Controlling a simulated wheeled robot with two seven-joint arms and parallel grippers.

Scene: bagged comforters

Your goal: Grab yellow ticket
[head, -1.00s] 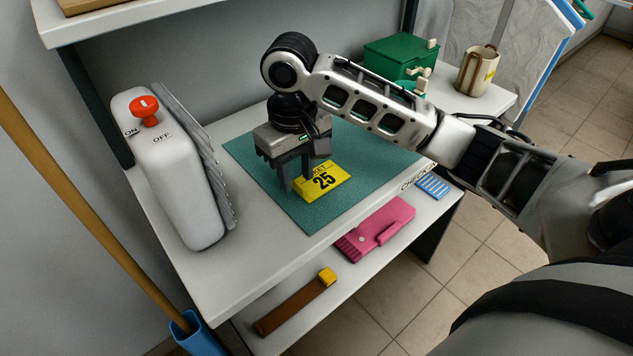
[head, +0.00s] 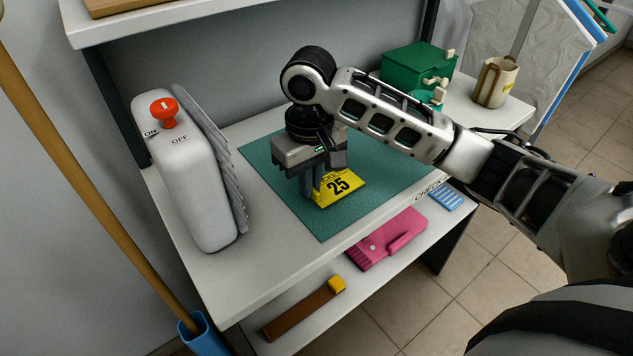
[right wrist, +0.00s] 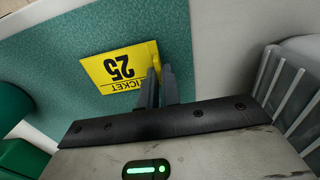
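The yellow ticket (head: 340,187), printed with a black 25, is at the green mat (head: 285,178) on the white shelf top. It also shows in the right wrist view (right wrist: 112,70), upside down. My right gripper (head: 312,197) points down at the ticket's left end. Its fingers are close together with a yellow edge of the ticket between them, and in the right wrist view the fingertips (right wrist: 160,78) also pinch that edge. I cannot tell whether the ticket is raised off the mat. My left gripper is not in view.
A white box with a red knob (head: 163,112) and grey fins stands at the left. A green box (head: 418,70) and a beige mug (head: 495,82) stand at the back right. A pink item (head: 388,240) and a brown brush (head: 305,310) lie on the lower shelf.

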